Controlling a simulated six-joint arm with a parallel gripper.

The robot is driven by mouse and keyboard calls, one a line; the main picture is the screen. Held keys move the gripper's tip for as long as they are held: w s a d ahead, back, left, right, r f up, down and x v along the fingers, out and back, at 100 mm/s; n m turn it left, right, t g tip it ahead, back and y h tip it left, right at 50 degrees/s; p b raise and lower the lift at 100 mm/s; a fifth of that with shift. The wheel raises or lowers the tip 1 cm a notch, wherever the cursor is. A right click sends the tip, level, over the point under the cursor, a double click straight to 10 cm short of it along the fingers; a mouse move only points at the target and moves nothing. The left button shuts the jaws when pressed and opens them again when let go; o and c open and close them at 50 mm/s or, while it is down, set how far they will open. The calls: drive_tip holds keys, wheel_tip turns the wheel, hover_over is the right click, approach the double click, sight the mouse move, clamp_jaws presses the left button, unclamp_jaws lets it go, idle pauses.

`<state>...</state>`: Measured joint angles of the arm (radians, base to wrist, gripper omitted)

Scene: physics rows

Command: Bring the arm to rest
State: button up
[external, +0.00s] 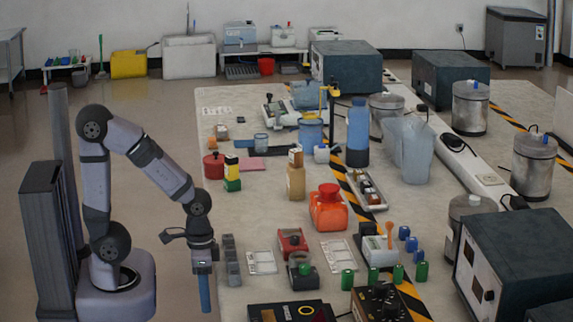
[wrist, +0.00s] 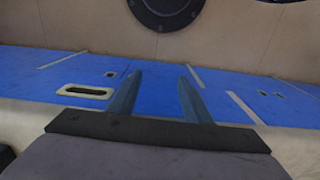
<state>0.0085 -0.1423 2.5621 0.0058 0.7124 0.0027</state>
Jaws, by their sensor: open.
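My gripper (external: 205,306) hangs at the left edge of the bench in the external view, with its blue fingers pointing down. My arm is bent: it rises from its base, folds over at the elbow and drops to the wrist. In the wrist view my gripper (wrist: 160,79) is open, its two fingers standing apart with nothing held between them. Beyond the fingers lies a blue panel (wrist: 225,88) with pale slots and strips. I cannot tell how far the fingertips are from it.
Grey blocks (external: 232,262) stand just right of my gripper. White trays (external: 261,262), a red-based device (external: 292,242) and an orange container (external: 329,210) are farther right. A dark control box (external: 380,303) is at the front.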

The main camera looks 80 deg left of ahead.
wheel_tip(320, 180, up, 36)
drive_tip(key=r+p, duration=0.1)
drive_tip(key=p, duration=3.4)
wheel_tip(320, 180, down, 6)
drive_tip(key=b, duration=0.5)
drive_tip(key=shift+r, duration=0.1)
